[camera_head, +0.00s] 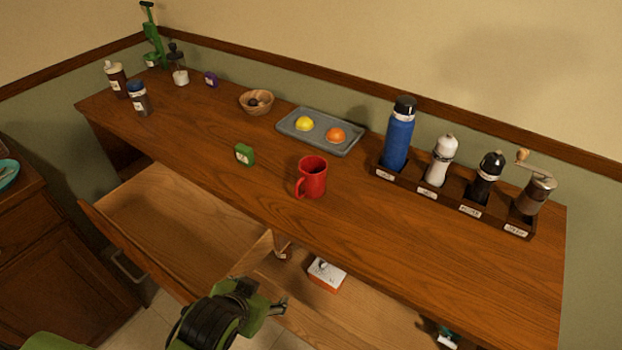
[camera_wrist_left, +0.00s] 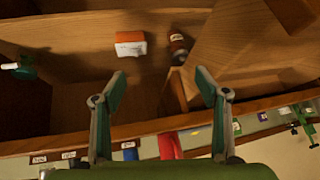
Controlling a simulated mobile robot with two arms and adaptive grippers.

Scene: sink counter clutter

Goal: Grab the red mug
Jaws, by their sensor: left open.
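The red mug (camera_head: 312,177) stands upright on the wooden counter, right of its middle, with its handle toward the lower left. In the left wrist view the red mug (camera_wrist_left: 170,146) shows only in part, beyond the counter edge and between the gripper fingers near the bottom. My left gripper (camera_head: 268,300) is in front of the counter, lower in the picture than the mug and well apart from it. In the left wrist view my left gripper (camera_wrist_left: 160,74) has its fingers spread, with nothing between the tips. My right gripper is not in view.
A green box (camera_head: 245,155) stands left of the mug. A grey tray (camera_head: 290,125) holds a yellow and an orange fruit behind it. A rack (camera_head: 455,203) with a blue bottle and grinders stands right. An open drawer (camera_head: 180,210) and a white-orange box (camera_head: 326,275) lie below the counter.

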